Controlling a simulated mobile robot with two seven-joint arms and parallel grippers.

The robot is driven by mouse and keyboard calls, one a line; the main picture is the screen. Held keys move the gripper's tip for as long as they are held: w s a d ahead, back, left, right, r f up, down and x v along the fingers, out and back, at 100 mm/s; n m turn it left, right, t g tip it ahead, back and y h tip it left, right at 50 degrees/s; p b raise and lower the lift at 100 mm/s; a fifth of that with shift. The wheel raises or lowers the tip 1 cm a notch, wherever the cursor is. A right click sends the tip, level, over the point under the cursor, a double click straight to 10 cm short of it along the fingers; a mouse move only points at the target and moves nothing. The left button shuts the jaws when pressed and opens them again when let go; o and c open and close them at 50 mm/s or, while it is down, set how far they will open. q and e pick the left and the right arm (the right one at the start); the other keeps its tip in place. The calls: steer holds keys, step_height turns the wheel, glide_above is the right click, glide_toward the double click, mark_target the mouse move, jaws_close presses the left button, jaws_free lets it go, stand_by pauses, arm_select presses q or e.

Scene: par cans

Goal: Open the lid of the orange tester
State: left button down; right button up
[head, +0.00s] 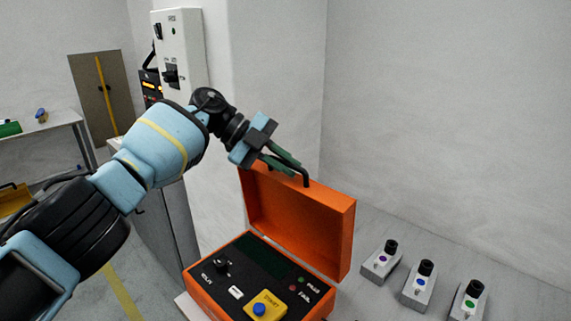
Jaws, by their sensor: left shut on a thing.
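The orange tester (205,299) stands on a light surface at the lower middle of the head view. Its lid (318,225) is raised at the back and stands roughly upright. The dark panel (283,272) shows a knob, a white switch, a yellow START block with a blue button, and PASS and FAIL lamps. A black handle (306,180) sits at the lid's top edge. My left gripper (290,164) is shut on this handle, with its fingers just above the lid's top edge. The fingers partly hide the handle. My right gripper is not in view.
Three small grey boxes with black knobs stand right of the tester: purple-dotted (377,267), blue-dotted (415,296) and green-dotted (462,304). A white wall cabinet (187,40) is behind my left arm. A table (60,120) stands at far left. A bare wall is behind the lid.

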arm_select(q)
steer(key=shift+f, duration=0.1)
steer(key=c, duration=1.5)
jaws_free()
steer(key=shift+s, duration=0.1)
steer(key=shift+a, duration=0.1)
steer(key=b+v, duration=0.2)
steer(key=v, duration=0.6)
